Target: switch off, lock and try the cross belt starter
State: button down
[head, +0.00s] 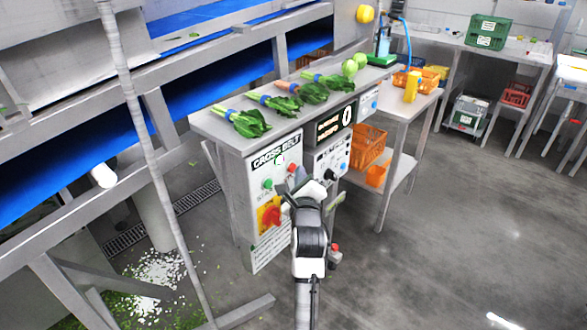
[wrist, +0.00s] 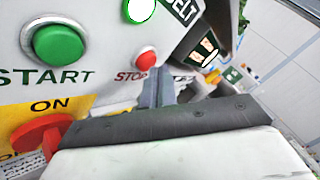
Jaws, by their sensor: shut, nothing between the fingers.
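The cross belt starter (head: 258,196) is a light grey panel on the front of the steel bench, labelled CROSS BELT. It has a green START button (wrist: 58,44), a smaller red STOP button (wrist: 146,61) and a white round lamp (wrist: 140,9). Below them a red rotary handle (head: 271,217) sits on a yellow plate; ON shows on the plate in the wrist view, but the handle's setting is hard to tell. My gripper (wrist: 168,90) is shut and empty, close to the panel near the STOP button. Contact cannot be told. No padlock can be made out.
Bunches of greens (head: 242,122) lie on the bench top above the starter. A second control panel (head: 331,160) with a black display adjoins it on the right. An orange crate (head: 368,147) stands on a side table's shelf. The floor at right is open.

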jog(key=shift+w+a, duration=0.25)
jog(key=shift+a, duration=0.1)
dwell(0.6)
jog(key=shift+s+d+p, duration=0.1)
jog(key=shift+d+p, duration=0.05)
jog(key=shift+p, duration=0.15)
jog(key=shift+s+d, duration=0.45)
jog(key=shift+d, duration=0.1)
jog(key=shift+s+d, duration=0.75)
jog(key=shift+d, duration=0.3)
jog(key=shift+s+d, duration=0.7)
jog(key=shift+d, duration=0.3)
